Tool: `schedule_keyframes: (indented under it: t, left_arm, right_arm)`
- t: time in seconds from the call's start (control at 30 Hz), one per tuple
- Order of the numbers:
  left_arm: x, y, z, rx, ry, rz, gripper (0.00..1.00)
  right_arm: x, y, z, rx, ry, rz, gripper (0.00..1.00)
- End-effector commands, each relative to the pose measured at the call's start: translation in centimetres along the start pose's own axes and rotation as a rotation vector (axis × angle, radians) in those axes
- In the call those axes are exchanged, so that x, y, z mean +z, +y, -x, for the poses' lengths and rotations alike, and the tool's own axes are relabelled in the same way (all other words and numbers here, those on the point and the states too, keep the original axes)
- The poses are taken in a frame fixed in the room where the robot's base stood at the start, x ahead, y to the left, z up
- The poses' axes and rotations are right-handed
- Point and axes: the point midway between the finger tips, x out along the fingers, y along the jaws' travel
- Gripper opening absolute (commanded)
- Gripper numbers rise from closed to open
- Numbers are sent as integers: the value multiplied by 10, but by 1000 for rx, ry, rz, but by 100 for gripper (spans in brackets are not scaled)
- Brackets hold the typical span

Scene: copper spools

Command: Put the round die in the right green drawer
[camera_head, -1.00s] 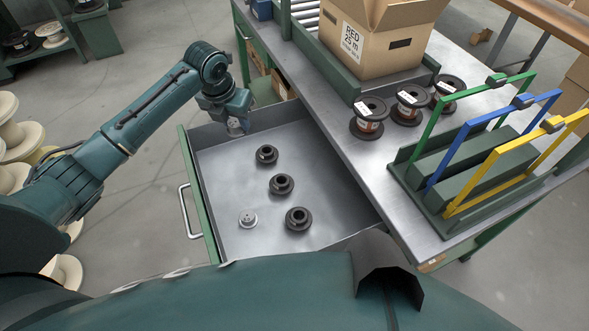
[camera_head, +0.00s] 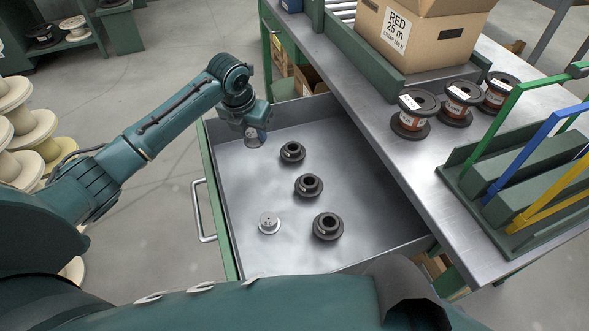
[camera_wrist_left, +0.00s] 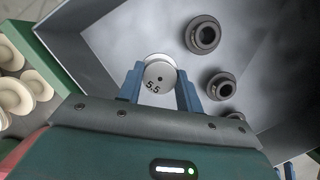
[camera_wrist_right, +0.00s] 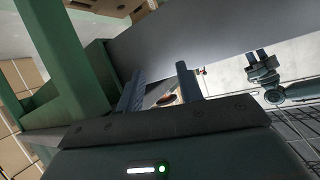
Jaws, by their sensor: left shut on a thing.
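A silver round die (camera_wrist_left: 160,76) marked 5.5 sits between the fingertips of my left gripper (camera_wrist_left: 161,82), which is shut on it. In the head view my left gripper (camera_head: 254,128) hangs over the far left part of an open green-fronted drawer (camera_head: 217,205), with the die (camera_head: 256,137) under it. Inside the drawer lie several other dies: a small silver one (camera_head: 269,223) and three dark ones (camera_head: 327,226). My right gripper (camera_wrist_right: 160,88) shows in its wrist view with its fingers apart and empty. It is not visible in the head view.
The steel worktop (camera_head: 430,185) stands right of the drawer. It carries three copper spools (camera_head: 414,112), a cardboard box (camera_head: 425,35) and a green rack with coloured bars (camera_head: 520,185). Pale spools (camera_head: 30,135) are stacked at the left. The drawer floor's left side is mostly bare.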

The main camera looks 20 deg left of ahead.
Motion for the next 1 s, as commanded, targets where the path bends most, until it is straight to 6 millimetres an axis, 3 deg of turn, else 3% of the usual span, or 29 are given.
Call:
schedule_keyframes:
  t: [0.23,0.7,1.0]
  left_arm:
    - [-13,0,-43,-1,3,1,4]
    - [-26,0,-92,-1,1,0,4]
    - [-27,0,-94,1,0,-1,4]
  right_arm:
    - [1,1,1,4,14,6,36]
    - [-2,6,4,17,46,14,36]
    - [-4,5,8,17,50,14,36]
